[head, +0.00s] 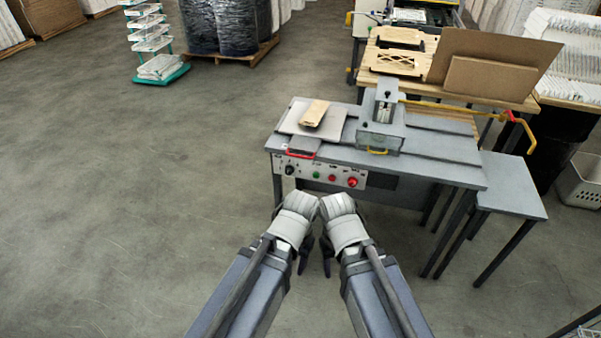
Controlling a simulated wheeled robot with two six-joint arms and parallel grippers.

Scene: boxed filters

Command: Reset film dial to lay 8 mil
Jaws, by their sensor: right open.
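The grey machine table (440,178) stands ahead of me. On its front is a pale control panel (341,178). A small black dial (289,170) sits at the panel's left end, and its markings are too small to read. Green and red buttons are to its right. My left gripper (304,254) and my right gripper (327,256) hang side by side in front of the table, below the panel in the picture and apart from it. The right gripper is open and nothing shows in it. The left gripper's fingers are partly hidden by its wrist, so its opening is unclear.
A wooden piece (314,112) lies on a pale board on the table. A grey press unit (382,122) with a yellow handle stands beside it. A lower side table (512,186) is at right, with a laundry basket (580,185) beyond.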

